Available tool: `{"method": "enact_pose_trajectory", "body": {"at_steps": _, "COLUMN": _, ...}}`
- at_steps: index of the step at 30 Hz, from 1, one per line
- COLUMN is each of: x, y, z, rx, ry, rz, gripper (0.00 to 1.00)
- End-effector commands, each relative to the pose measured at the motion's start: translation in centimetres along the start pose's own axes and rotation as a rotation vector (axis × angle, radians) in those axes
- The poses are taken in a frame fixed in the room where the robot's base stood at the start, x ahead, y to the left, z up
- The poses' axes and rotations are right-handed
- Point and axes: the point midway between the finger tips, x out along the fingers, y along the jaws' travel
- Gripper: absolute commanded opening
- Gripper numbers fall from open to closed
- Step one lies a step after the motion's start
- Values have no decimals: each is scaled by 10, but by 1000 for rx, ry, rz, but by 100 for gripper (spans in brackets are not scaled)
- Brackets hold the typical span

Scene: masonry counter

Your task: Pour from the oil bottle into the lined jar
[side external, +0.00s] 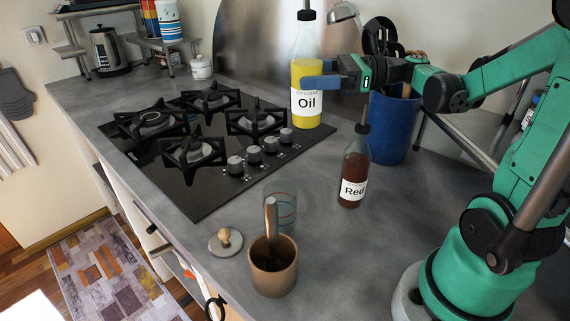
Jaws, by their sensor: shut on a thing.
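The oil bottle (306,67) is clear with yellow oil, a dark stopper and a white "Oil" label. It stands upright at the back of the counter, by the hob's right corner; I cannot tell whether its base touches the counter. My gripper (322,83) comes from the right and is shut on the bottle's body, with a blue finger across it above the label. The lined jar (284,208) is a clear glass with thin coloured lines, on the counter near the front. The copper-coloured cup partly hides it. It looks empty.
A dark red bottle (354,178) stands between the oil bottle and the jar. The copper cup (273,272) holds a stick-like tool, beside a knobbed lid (226,241). A blue container (394,128) stands right, the gas hob (191,146) left.

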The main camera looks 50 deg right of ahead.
Motion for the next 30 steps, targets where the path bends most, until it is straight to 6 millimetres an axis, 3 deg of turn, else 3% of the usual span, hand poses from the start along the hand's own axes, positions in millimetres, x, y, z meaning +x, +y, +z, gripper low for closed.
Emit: {"method": "enact_pose_trajectory", "body": {"at_steps": 30, "x": -5, "y": -7, "z": -20, "rx": -412, "ry": 295, "rz": 3, "gripper": 0}}
